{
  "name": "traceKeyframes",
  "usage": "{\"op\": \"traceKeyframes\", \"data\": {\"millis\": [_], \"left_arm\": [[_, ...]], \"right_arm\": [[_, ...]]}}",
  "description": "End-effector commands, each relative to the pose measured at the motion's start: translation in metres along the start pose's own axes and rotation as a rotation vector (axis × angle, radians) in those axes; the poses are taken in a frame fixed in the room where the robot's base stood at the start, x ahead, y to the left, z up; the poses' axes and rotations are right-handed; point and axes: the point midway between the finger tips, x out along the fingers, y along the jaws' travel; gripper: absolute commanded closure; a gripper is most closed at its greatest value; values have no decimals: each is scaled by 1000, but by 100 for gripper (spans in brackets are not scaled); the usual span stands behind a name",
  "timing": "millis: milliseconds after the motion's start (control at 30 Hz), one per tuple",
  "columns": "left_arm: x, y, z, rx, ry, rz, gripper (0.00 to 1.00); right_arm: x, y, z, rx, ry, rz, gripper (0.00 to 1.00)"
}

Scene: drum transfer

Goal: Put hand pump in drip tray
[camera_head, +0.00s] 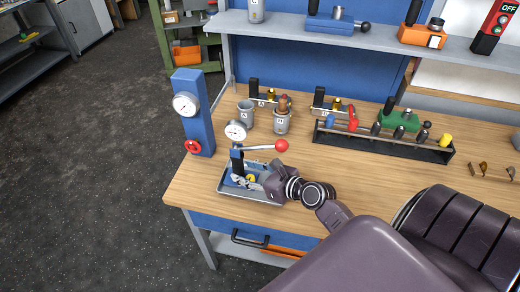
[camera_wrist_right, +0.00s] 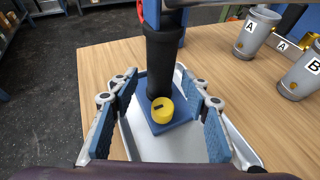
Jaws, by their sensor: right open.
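The hand pump (camera_head: 236,160) has a black column, a dial gauge on top, a lever ending in a red ball, and a blue base. It stands upright within the metal drip tray (camera_head: 225,191) near the table's left front corner. In the right wrist view the pump's blue base (camera_wrist_right: 183,128) appears to rest on the floor of the tray (camera_wrist_right: 150,150), with a yellow knob facing me. My right gripper (camera_head: 247,181) is open at the pump. Its two blue-padded fingers (camera_wrist_right: 164,88) are spread either side of the column, apart from it. My left gripper is out of view.
A blue post with a gauge and red valve (camera_head: 192,115) stands behind the tray. Grey cups marked A (camera_head: 246,117) and B (camera_head: 282,122) stand behind the pump. A black rack (camera_head: 385,143) holds several items at right. Wood before the rack is clear.

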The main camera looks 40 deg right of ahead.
Motion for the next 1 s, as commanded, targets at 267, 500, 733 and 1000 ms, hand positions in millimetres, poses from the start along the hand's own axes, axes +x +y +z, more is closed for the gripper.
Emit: {"op": "traceKeyframes", "data": {"millis": [267, 500, 733, 1000], "left_arm": [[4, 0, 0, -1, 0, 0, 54], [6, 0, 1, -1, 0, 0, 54], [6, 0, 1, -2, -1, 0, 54], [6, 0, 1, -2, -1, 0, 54]], "right_arm": [[-58, 1, -2, -2, 3, 1, 57], [-80, 0, -1, -1, 1, 1, 57], [-82, 0, 0, -1, 0, 1, 57], [-82, 0, 0, -1, 0, 1, 57]]}}
